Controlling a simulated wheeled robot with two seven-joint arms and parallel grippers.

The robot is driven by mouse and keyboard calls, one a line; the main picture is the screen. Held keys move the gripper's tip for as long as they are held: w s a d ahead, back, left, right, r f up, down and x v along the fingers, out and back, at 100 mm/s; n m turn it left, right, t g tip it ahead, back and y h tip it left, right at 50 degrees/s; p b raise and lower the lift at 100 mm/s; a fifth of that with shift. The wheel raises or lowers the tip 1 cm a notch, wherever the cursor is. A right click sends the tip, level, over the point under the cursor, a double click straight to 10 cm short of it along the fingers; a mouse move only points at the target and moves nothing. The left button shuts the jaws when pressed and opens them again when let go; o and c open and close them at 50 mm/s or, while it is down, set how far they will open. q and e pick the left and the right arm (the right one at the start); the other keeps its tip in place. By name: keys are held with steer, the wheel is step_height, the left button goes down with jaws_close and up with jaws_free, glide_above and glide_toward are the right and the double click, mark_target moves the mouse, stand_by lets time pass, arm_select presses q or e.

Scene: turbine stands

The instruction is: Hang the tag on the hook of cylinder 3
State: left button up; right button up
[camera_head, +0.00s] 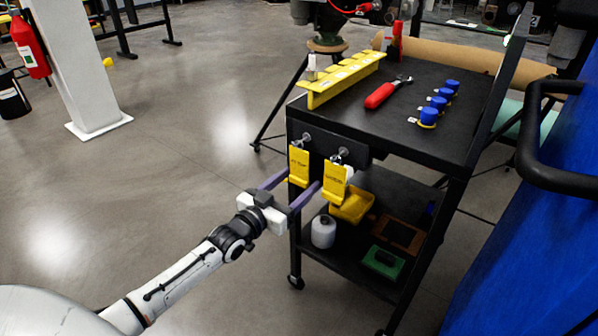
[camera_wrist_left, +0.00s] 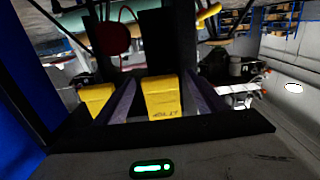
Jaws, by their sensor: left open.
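Two yellow tags hang side by side from silver knobs on the front of the black cart (camera_head: 330,139). The left tag (camera_head: 299,165) also shows in the wrist view (camera_wrist_left: 161,98). The right tag (camera_head: 335,181) appears at the left of the wrist view (camera_wrist_left: 97,98). My left gripper (camera_head: 295,185) is open, its two purple fingers on either side of the left tag. In the wrist view that tag stands between the fingers (camera_wrist_left: 158,100); contact cannot be told. The right tag is outside them. I cannot tell which thing is cylinder 3 or its hook. My right gripper is out of view.
A yellow rack (camera_head: 341,80), red-handled pliers (camera_head: 380,95) and several blue-capped items (camera_head: 428,117) are on the cart top. The lower shelf holds a white bottle (camera_head: 323,231), a yellow bin (camera_head: 353,206) and a green item (camera_head: 383,262).

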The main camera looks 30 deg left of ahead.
arm_select(q)
steer(key=shift+p, duration=0.4)
stand_by(0.4)
steer(key=c, duration=1.6)
steer(key=shift+o, duration=0.2)
steer(key=shift+s+a+p, duration=0.1)
steer(key=shift+s+p, duration=1.15)
steer(key=shift+s, duration=0.35)
steer(key=shift+s+p, duration=0.35)
steer(key=shift+s, duration=0.05)
steer(key=s+p, duration=0.1)
steer(key=s, duration=0.2)
steer(key=shift+a+p, duration=0.15)
steer(key=shift+p, duration=0.25)
